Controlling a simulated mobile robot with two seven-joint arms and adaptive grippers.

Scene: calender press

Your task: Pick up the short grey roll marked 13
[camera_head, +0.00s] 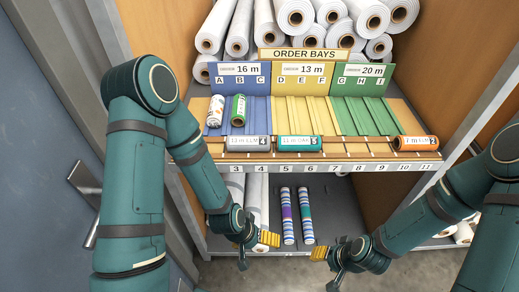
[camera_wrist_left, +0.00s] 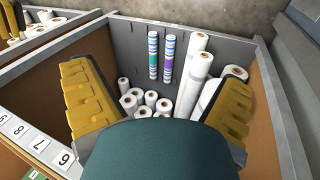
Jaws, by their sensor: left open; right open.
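A short grey roll (camera_head: 248,143) lies on the front ledge of the shelf, left of the middle, below the blue bay. Its printed label is too small to read surely, so I cannot confirm a 13 on it. My left gripper (camera_head: 268,238) is open and empty, below and in front of the ledge; its yellow fingers stand wide apart in the left wrist view (camera_wrist_left: 156,78), with nothing between them. My right gripper (camera_head: 324,252) is open and empty, low and right of the left one. The grey roll is not seen in the left wrist view.
A teal roll (camera_head: 299,143) lies right of the grey one; an orange roll (camera_head: 415,143) lies at the ledge's right end. A white patterned roll (camera_head: 215,111) and a green roll (camera_head: 238,110) lie in the blue bay. Striped rolls (camera_head: 288,216) stand in the lower compartment.

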